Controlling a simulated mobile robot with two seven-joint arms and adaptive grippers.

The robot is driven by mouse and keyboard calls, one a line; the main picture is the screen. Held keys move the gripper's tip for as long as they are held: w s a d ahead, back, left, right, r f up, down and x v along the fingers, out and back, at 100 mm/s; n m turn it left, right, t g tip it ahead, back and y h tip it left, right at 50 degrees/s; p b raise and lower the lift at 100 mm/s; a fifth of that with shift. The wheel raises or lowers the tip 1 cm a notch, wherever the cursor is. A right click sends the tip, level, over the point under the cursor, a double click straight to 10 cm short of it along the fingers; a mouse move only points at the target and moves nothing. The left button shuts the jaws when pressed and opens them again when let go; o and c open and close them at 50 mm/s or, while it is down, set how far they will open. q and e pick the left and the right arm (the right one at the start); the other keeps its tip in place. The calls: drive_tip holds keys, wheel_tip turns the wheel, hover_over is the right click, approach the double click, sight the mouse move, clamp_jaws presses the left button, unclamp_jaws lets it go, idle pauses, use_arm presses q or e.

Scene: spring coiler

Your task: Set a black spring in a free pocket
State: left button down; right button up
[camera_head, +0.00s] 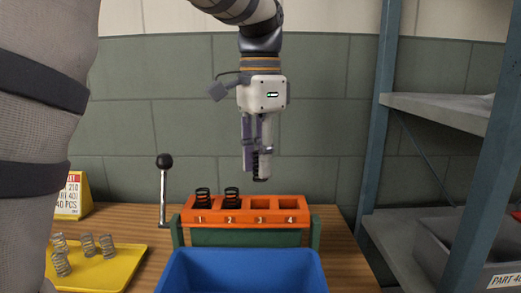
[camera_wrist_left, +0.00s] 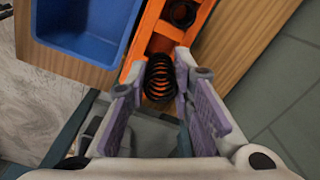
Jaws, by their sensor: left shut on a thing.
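An orange rack (camera_head: 245,217) has pockets numbered 1 to 4. Black springs stand in pocket 1 (camera_head: 202,196) and pocket 2 (camera_head: 232,195). Pocket 3 (camera_head: 260,203) and pocket 4 (camera_head: 288,203) look empty. My left gripper (camera_head: 256,168) points down above the rack, over about pocket 3, shut on a black spring (camera_head: 265,166) that is held upright, clear of the rack. In the left wrist view this spring (camera_wrist_left: 160,79) sits between the purple fingers, hiding part of the orange rack (camera_wrist_left: 141,50) below. My right gripper is not in view.
A blue bin (camera_head: 240,272) stands in front of the rack. A yellow tray (camera_head: 115,272) with several grey springs is at the left. A black-knobbed lever (camera_head: 163,190) stands behind, left of the rack. Metal shelving (camera_head: 437,110) with a grey bin (camera_head: 455,255) is at the right.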

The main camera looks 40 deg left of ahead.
sight(260, 180)
use_arm(q)
drive_tip(key=shift+f, duration=3.15)
drive_tip(key=c, duration=1.3)
unclamp_jaws()
wheel_tip(260, 180, up, 16)
drive_tip(key=shift+f, duration=0.1)
